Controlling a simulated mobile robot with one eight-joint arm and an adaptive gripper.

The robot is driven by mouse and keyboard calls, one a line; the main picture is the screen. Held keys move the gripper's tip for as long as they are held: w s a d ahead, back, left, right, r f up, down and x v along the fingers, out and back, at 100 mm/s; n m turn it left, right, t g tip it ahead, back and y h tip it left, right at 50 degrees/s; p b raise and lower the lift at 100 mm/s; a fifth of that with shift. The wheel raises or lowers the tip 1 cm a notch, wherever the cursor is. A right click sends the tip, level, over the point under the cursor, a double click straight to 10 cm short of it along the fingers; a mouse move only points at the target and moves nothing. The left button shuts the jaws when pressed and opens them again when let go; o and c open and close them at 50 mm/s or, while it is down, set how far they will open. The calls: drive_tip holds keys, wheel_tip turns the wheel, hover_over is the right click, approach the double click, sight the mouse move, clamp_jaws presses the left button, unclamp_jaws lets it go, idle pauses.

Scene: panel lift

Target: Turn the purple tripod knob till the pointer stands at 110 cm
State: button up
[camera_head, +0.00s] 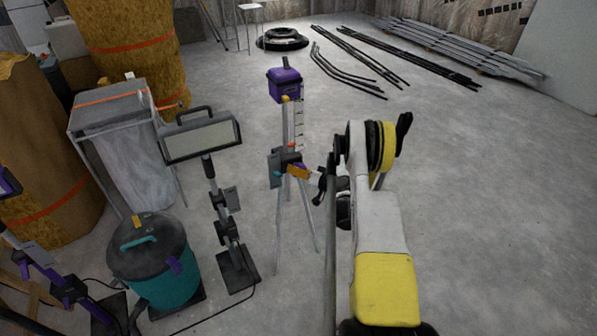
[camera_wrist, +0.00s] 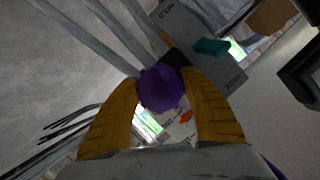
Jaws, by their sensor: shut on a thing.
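The grey tripod (camera_head: 278,215) stands on the floor left of my arm, with a purple boxy head (camera_head: 284,84) on top. A pale upright scale (camera_head: 298,125) with dark marks runs down its column; the figures are too small to read, and I cannot tell where the pointer stands. The purple knob (camera_wrist: 161,90) sits between the two yellow fingers of my gripper (camera_wrist: 164,82) in the wrist view, which are shut on it. In the head view my gripper (camera_head: 300,173) meets the tripod at its collar below the scale, and the knob is mostly hidden.
A work lamp (camera_head: 200,139) on a stand and a teal-and-grey vacuum (camera_head: 160,270) stand to the left. A wire-frame bag holder (camera_head: 130,155) is behind them. Black pipes (camera_head: 345,72) and grey bars (camera_head: 440,45) lie at the back. The floor on the right is clear.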

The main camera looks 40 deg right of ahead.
sight(298, 164)
drive_tip(key=shift+m+t+y, duration=0.6)
drive_tip(key=shift+m+y, duration=0.2)
drive_tip(key=shift+m, duration=0.7)
drive_tip(key=o, duration=1.2)
drive_tip(key=shift+c, duration=0.2)
drive_tip(key=shift+r, duration=0.15)
wheel_tip(298, 164, up, 10)
drive_tip(key=shift+a+f, duration=0.1)
